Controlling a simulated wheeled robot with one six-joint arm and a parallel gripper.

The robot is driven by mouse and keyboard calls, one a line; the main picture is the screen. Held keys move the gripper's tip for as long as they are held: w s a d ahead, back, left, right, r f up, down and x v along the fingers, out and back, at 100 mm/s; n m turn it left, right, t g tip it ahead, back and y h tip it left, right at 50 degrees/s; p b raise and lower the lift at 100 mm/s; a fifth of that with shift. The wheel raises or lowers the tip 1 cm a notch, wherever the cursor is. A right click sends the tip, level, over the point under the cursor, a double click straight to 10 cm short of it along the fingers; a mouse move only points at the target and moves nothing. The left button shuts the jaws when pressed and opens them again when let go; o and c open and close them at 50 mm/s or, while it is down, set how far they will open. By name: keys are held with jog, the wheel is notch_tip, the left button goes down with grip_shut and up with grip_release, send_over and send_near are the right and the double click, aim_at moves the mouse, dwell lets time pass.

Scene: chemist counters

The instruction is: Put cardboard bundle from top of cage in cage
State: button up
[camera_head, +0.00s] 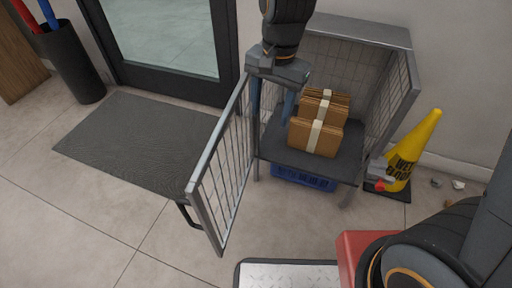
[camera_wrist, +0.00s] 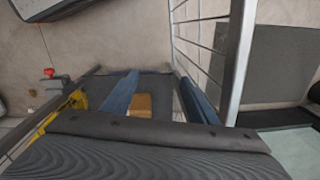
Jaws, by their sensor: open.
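The wire cage (camera_head: 387,92) stands against the wall with its door (camera_head: 222,165) swung open. Three brown cardboard bundles (camera_head: 312,142) with pale bands stand in a row on the dark shelf (camera_head: 283,150) inside. No bundle shows on the cage's top (camera_head: 362,31). My gripper (camera_head: 272,114) is open inside the cage, left of the bundles, pointing down toward the shelf. In the wrist view, part of a brown bundle (camera_wrist: 141,105) shows between the blue fingers of my gripper (camera_wrist: 160,88); whether they touch it cannot be told. The fingers look empty in the head view.
A blue crate (camera_head: 303,179) sits under the shelf. A yellow wet-floor cone (camera_head: 411,150) stands right of the cage. A grey mat (camera_head: 140,140) lies before the glass door (camera_head: 165,35), and a dark bin (camera_head: 70,60) stands left of it.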

jog(key=s+a+r+n, duration=0.1)
jog(key=s+r+n, duration=0.2)
jog(key=s+n, duration=0.3)
jog(key=s+a+r+n, duration=0.2)
jog(key=s+n, duration=0.3)
jog(key=s, duration=0.6)
jog(key=shift+s+r+n+y, duration=0.25)
jog(key=shift+r+n+y, duration=0.05)
jog(key=shift+r+n, duration=0.1)
jog(key=d+r+m+p, duration=0.3)
jog(key=d+r+p, duration=0.7)
jog(key=r+p, duration=0.3)
jog(key=d+r+m+h+p, duration=0.1)
jog(key=d+r+m+p, duration=0.2)
jog(key=d+r+p, duration=0.7)
notch_tip(320, 180, up, 3)
jog(key=p, duration=0.9)
jog(key=shift+s+d+r, duration=0.15)
jog(key=shift+d, duration=0.25)
